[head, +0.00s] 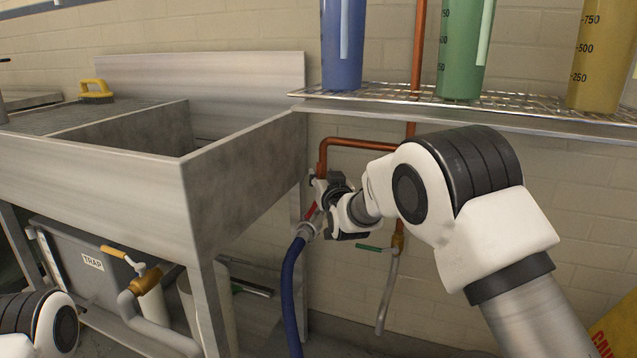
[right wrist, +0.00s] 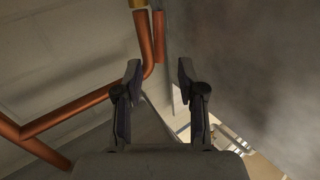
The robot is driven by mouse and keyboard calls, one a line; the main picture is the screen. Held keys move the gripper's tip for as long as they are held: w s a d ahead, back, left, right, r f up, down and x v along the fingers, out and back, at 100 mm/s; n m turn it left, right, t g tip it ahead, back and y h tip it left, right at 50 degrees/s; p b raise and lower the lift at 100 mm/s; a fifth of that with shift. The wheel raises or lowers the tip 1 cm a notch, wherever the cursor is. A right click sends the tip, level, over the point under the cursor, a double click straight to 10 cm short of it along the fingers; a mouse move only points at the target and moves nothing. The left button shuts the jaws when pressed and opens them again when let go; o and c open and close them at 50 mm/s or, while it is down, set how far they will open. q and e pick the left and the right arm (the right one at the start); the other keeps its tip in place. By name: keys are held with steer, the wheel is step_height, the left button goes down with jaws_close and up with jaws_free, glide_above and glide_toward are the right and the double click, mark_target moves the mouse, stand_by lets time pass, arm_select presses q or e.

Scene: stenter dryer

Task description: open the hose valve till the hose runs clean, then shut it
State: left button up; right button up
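The hose valve has a red handle (head: 310,211) and stands below the copper pipe, beside the sink's right front leg. A pale metal fitting (head: 307,231) joins it to the blue hose (head: 290,285), which hangs down. My right gripper (head: 327,208) is right beside the valve in the head view and covers part of it. In the right wrist view my right gripper (right wrist: 158,72) has its fingers apart, with nothing held between them. The valve handle cannot be made out there. I cannot tell whether the gripper touches the valve. My left gripper is out of view.
A green-handled valve (head: 372,248) on a grey hose is just right of the gripper. A wire shelf (head: 400,97) with coloured containers hangs above. The steel sink (head: 230,190) is at left, with a trap tank (head: 85,275) and orange-handled valve (head: 115,252) beneath.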

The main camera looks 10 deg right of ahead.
mark_target(319, 169)
steer(key=w, duration=0.3)
steer(key=w+b, duration=0.1)
steer(key=shift+w+f, duration=0.25)
steer(key=shift+w, duration=0.15)
steer(key=shift+w+r, duration=0.1)
steer(key=shift+w, duration=0.55)
steer(key=shift+c, duration=0.2)
jaws_close()
